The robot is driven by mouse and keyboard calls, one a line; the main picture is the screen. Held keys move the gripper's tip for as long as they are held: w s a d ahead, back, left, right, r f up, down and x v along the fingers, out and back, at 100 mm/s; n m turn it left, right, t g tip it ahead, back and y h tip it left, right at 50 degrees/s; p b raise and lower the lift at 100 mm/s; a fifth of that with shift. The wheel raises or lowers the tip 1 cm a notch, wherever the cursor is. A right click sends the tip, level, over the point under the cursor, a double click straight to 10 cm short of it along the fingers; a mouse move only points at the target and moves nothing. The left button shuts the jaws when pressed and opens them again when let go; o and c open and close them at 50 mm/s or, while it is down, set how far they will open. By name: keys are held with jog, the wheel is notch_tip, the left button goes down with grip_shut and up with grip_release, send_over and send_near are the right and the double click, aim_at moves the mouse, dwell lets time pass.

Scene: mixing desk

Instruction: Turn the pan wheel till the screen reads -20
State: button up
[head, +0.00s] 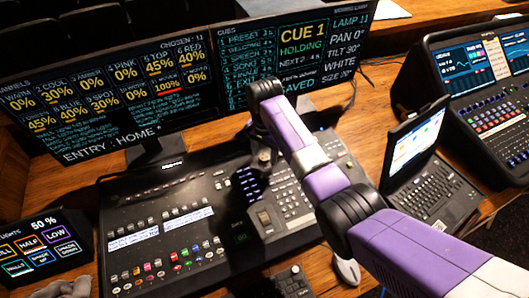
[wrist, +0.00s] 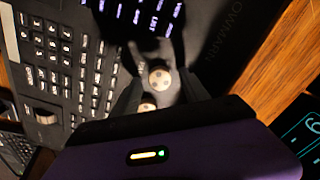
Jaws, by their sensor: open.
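The right-hand screen (head: 297,58) reads PAN 0°, TILT 30°, LAMP 11. In the wrist view two pale round wheels show on the dark desk: one farther wheel (wrist: 160,78) between my fingers, and one nearer wheel (wrist: 147,106) closer to my gripper's body, partly hidden. I cannot read for certain which is the pan wheel. My gripper (wrist: 159,84) is open, with one dark finger on each side of the farther wheel; contact cannot be told. In the head view my gripper (head: 263,157) is low over the desk's upper middle, and the wheels are hidden there.
The mixing desk (head: 118,200) carries keys and faders around my gripper. A laptop (head: 425,170) and a second console (head: 480,95) stand right. A small touch screen (head: 42,250) is at left, a mouse (head: 347,270) in front. The left screen (head: 110,90) stands behind.

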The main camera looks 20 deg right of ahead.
grip_shut()
jog(key=n, duration=0.3)
jog(key=shift+n, duration=2.3)
jog(key=shift+r, duration=0.1)
grip_release()
